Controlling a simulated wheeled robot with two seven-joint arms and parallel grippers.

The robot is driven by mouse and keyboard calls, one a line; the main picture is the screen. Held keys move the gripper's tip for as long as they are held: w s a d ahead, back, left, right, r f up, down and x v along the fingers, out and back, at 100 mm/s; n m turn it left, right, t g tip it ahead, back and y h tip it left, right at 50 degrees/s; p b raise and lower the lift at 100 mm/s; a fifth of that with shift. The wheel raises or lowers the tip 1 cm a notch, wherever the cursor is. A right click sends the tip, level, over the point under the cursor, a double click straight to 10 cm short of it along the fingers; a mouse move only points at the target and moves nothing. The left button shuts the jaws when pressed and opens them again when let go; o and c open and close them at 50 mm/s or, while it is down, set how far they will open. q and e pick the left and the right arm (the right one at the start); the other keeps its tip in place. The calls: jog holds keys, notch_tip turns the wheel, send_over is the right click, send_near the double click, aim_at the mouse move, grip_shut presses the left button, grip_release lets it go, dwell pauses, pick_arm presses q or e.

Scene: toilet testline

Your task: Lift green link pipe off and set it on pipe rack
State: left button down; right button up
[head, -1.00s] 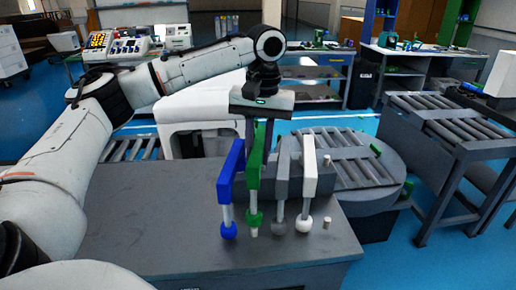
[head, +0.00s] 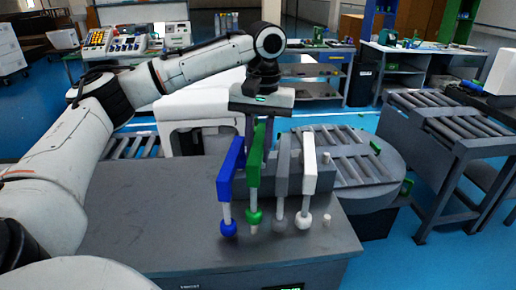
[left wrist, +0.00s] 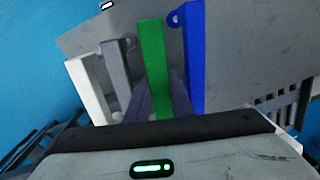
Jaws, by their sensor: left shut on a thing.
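The green link pipe (head: 254,165) stands in a row between a blue pipe (head: 231,170) and a grey pipe (head: 282,170), over the grey table. A green ball and a pale tip show at its lower end. My left gripper (head: 257,130) points down from above and is shut on the green pipe's upper part. In the left wrist view the green pipe (left wrist: 153,60) rises between the gripper's purple fingers (left wrist: 162,100). Whether its lower tip touches its support is not clear. My right gripper is not in view. I cannot tell which thing is the pipe rack.
A white pipe (head: 309,165) stands right of the grey one, and the neighbouring pipes are close. Two short pale pegs are near the table's right side, one of them at the front (head: 326,220). The left part of the table (head: 150,225) is bare. A round roller table (head: 365,165) stands behind right.

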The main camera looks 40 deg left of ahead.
pick_arm(q)
jog(key=shift+f, duration=1.65)
dwell(0.4)
jog(key=c, duration=1.5)
grip_release()
jog(key=r, duration=1)
jog(key=shift+w+d+r, duration=0.15)
jog(key=shift+w+d, duration=0.05)
jog(key=shift+d, duration=0.05)
